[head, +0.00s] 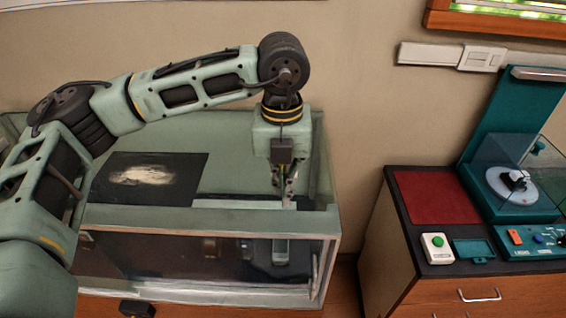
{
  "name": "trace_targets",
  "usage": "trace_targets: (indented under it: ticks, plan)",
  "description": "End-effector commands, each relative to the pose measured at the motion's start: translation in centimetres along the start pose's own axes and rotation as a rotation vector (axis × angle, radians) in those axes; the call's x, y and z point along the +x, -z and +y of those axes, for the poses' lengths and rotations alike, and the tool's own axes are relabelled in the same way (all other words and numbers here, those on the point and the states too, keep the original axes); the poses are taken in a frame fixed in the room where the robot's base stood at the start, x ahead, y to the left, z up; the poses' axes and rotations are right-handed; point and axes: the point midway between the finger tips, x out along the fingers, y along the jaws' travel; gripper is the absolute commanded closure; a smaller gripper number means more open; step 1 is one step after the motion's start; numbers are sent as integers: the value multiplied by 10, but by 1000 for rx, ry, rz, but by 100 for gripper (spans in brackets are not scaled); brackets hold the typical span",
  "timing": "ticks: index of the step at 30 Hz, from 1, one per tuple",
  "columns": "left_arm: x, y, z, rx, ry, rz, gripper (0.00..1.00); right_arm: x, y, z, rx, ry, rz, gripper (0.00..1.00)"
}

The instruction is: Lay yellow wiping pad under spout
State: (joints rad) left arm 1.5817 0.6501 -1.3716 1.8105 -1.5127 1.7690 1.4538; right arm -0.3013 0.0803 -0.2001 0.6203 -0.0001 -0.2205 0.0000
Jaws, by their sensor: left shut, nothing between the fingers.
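My left gripper (287,192) points straight down over the right end of a glass-fronted case. It is shut and empty, with its fingertips close to a pale flat strip along the case. I cannot tell whether the fingertips touch the strip. I cannot make out a yellow wiping pad or a spout anywhere in this view. My right gripper is not in view.
To the right, across a gap, a cabinet bears a red mat (436,197), a white box with a green button (437,247) and a teal machine (510,150) with a clear cover.

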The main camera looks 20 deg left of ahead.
Motion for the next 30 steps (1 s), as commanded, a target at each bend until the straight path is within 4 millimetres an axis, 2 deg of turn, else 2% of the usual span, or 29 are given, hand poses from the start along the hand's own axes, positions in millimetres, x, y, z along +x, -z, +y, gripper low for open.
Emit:
trace_targets:
  ticks: [1, 6, 9, 15, 27, 30]
  plan:
    - [9, 1, 1, 0, -3, 5, 100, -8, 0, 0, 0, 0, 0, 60]
    - [44, 1, 1, 0, -2, 4, 100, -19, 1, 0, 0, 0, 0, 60]
    - [38, -19, 0, -4, 0, 1, 100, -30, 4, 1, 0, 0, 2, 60]
    - [42, -37, 0, -1, 0, 0, 100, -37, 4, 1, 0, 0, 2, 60]
    - [44, -41, 0, 0, 0, 0, 100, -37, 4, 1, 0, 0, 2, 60]
    - [46, -46, 0, -1, 0, -1, 100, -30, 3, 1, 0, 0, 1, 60]
